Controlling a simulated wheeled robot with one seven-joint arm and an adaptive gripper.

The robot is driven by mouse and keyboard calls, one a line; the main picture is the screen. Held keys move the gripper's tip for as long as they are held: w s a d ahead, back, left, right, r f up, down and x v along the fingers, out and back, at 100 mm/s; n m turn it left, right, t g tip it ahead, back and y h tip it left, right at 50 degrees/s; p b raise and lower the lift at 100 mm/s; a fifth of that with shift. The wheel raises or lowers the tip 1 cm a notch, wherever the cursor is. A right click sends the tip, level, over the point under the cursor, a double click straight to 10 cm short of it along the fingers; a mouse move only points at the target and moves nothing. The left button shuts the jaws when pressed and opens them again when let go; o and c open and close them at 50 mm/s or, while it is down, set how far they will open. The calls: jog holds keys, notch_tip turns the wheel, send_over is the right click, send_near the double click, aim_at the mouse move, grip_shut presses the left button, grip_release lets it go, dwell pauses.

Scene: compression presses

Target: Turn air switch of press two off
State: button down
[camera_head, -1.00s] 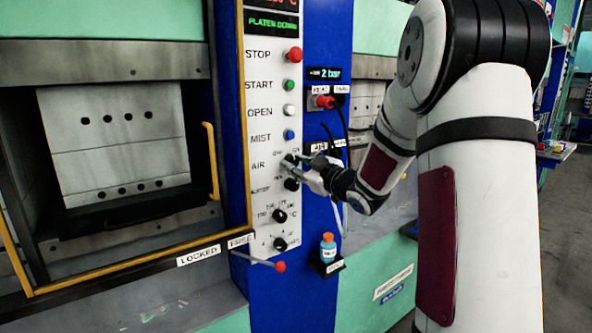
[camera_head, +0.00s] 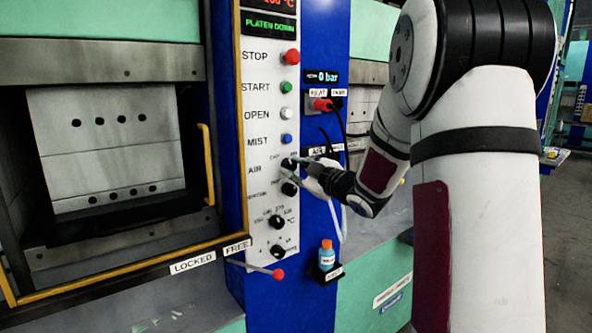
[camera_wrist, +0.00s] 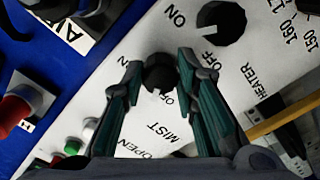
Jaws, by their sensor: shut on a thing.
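The air switch (camera_head: 287,164) is a black round knob beside the AIR label on the white control panel of the press. In the wrist view the knob (camera_wrist: 160,73) sits between my two fingertips, with an ON label to its left and a partly hidden OFF label below it. Its notch appears to face the OFF label. My gripper (camera_head: 296,168) is shut on this knob from the right; it also shows in the wrist view (camera_wrist: 160,62). The pressure display (camera_head: 322,76) reads 0 bar.
The heater knob (camera_head: 289,189) is just below, close to my fingers. Stop (camera_head: 291,57), start (camera_head: 286,87), open and mist buttons are above. Cables (camera_head: 341,115) hang to the right.

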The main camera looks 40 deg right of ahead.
jog(key=c, duration=1.3)
grip_release()
jog(key=shift+s, duration=0.1)
jog(key=s, duration=1.2)
jog(key=shift+d, duration=0.2)
jog(key=shift+w, duration=0.1)
